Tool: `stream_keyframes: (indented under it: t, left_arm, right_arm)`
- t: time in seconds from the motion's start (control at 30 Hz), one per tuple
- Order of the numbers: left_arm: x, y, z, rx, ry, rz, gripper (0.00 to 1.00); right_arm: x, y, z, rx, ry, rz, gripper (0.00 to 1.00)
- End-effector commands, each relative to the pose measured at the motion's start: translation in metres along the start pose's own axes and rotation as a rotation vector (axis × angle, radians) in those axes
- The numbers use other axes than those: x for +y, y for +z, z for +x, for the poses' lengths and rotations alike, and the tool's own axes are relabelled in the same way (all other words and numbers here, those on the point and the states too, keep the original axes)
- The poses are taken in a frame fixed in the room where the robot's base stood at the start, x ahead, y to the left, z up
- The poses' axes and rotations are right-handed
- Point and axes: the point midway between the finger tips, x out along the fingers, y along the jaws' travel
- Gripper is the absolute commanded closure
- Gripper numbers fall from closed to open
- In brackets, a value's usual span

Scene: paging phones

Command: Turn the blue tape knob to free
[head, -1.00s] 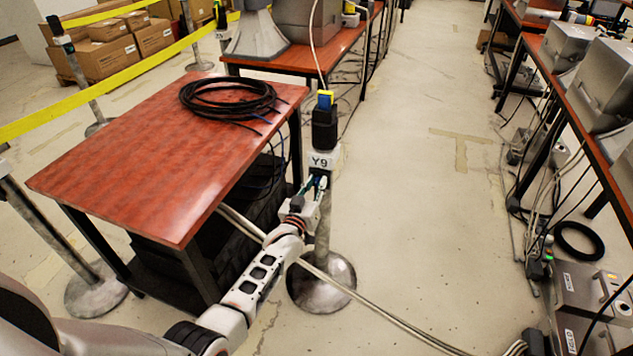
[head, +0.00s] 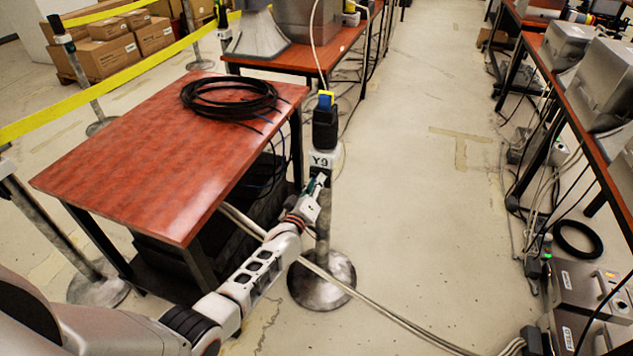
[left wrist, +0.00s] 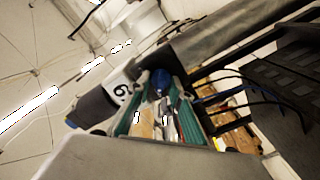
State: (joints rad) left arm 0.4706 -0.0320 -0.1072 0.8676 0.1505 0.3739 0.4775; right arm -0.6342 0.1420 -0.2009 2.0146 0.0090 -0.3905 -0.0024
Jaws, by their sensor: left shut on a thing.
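The stanchion post labelled Y9 (head: 322,160) stands upright past the table's right corner, with a black head and a blue and yellow top (head: 326,99). My left gripper (head: 321,180) is at the post just below the label, shut on the blue knob. In the left wrist view the blue knob (left wrist: 161,82) shows between the green-lined fingers of my left gripper (left wrist: 162,92). The white label (left wrist: 121,91) is beside it. The knob is mostly hidden by the gripper in the head view. My right gripper is not in view.
A red-brown table (head: 150,150) with a coiled black cable (head: 230,97) stands left of the post. Pale cables (head: 390,318) run along the floor by the post's round base (head: 322,285). The aisle floor (head: 430,220) to the right is mostly clear.

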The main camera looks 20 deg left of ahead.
Motion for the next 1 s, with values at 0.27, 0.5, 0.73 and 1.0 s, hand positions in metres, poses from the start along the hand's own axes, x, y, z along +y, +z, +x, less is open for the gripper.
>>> stream_keyframes:
  t: [0.27, 0.5, 0.73, 1.0]
  left_arm:
    - [-0.001, 0.001, -0.001, -0.002, -0.002, -0.009, 1.00]
    - [-0.001, 0.001, -0.001, -0.002, -0.002, -0.008, 0.75]
    - [0.000, 0.001, -0.001, -0.001, -0.001, -0.008, 0.75]
    - [-0.001, 0.002, -0.020, -0.001, -0.002, -0.008, 0.75]
  right_arm:
    - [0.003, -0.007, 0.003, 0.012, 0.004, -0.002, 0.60]
    - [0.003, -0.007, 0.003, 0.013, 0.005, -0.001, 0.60]
    - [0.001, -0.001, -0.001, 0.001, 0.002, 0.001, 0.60]
    - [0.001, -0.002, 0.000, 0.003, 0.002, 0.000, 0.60]
